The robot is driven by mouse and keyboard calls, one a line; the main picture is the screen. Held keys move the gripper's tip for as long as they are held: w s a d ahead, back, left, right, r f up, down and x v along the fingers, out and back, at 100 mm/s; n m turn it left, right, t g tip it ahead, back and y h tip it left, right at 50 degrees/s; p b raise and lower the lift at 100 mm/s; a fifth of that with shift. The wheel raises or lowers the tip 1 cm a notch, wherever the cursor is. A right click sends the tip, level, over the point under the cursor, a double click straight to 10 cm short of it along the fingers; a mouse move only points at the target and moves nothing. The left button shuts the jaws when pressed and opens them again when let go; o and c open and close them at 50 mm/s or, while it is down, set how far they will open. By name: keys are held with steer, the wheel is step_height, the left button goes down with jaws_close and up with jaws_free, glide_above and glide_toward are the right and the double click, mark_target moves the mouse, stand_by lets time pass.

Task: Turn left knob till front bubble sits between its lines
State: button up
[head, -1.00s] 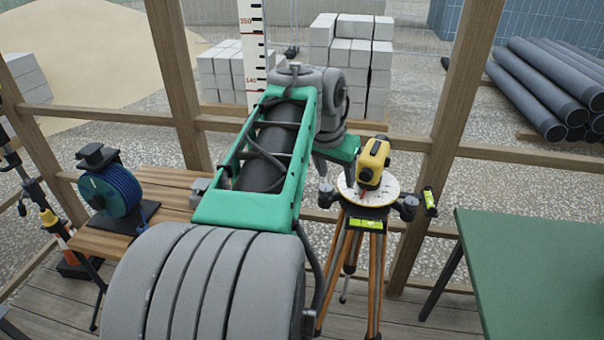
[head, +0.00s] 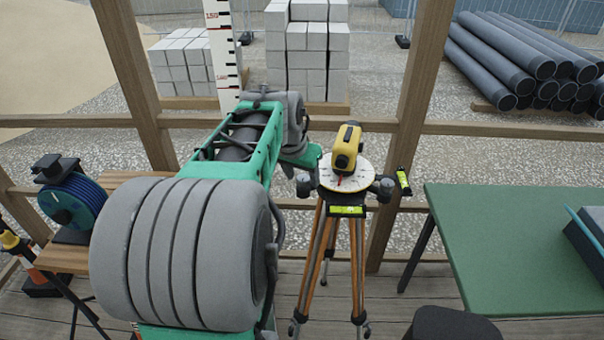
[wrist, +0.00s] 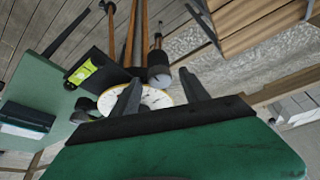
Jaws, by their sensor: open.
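The yellow levelling instrument (head: 346,150) stands on a white round dial (head: 330,181) on a wooden tripod (head: 320,240). The left knob (head: 304,186) is dark and sits at the dial's left edge; the right knob (head: 383,188) is opposite. The front vial (head: 346,210) is a yellow-green strip below the dial, also in the wrist view (wrist: 82,72); its bubble is too small to read. In the wrist view my gripper (wrist: 161,92) is open, its fingers apart with the left knob (wrist: 159,72) just beyond them. I cannot tell if they touch it.
A second vial (head: 403,181) is right of the tripod, near a wooden post (head: 408,120). A green table (head: 510,240) stands at the right. A blue cable reel (head: 72,200) sits on the wooden bench at the left. A rail (head: 470,130) runs behind the tripod.

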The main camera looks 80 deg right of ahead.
steer(key=shift+c, duration=0.2)
jaws_close()
steer(key=shift+n+b, duration=0.3)
steer(key=shift+s+f+n+t+b, duration=0.1)
steer(key=shift+s+n+t+b, duration=0.05)
steer(key=shift+n+t+b, duration=0.4)
steer(key=n+t+b, duration=0.1)
steer(key=n, duration=0.2)
steer(key=shift+s, duration=0.1)
steer(key=n, duration=0.2)
steer(key=n+t, duration=0.1)
steer(key=n, duration=0.1)
steer(key=shift+r+y, duration=0.2)
steer(key=shift+y, duration=0.1)
steer(key=shift+s+d+n+t+y+p, duration=0.1)
steer(key=shift+n+t+y+p, duration=0.15)
steer(key=shift+n+p, duration=0.4)
steer(key=shift+d+n+t+y+p, duration=0.1)
steer(key=shift+n+t+y+p, duration=0.15)
steer(key=shift+n, duration=0.65)
